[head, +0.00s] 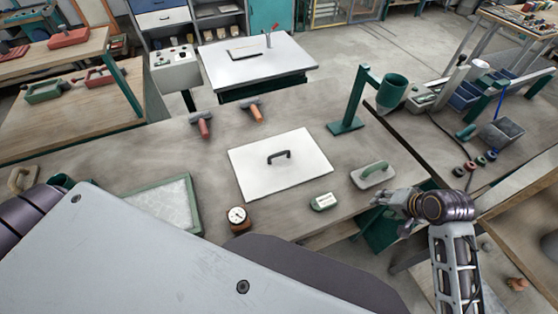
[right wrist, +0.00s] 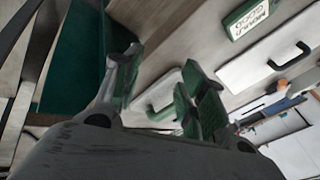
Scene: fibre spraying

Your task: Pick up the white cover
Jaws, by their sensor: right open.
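The white cover (head: 279,164) is a flat square plate with a dark arched handle at its middle. It lies on the workbench in front of me, and part of it also shows at the right of the right wrist view (right wrist: 247,68). My right gripper (head: 380,201) is open and empty, right of the cover and apart from it, near the bench's right front edge. Its fingers show in the right wrist view (right wrist: 164,66). My left gripper is out of view; only a dark part of my left arm shows at the left edge.
A float with a green handle (head: 373,175) lies between my right gripper and the cover. A green-and-white labelled box (head: 323,202), a round gauge (head: 237,218) and a green-rimmed tray (head: 197,219) lie nearby. A green stand with a cup (head: 346,125) rises behind.

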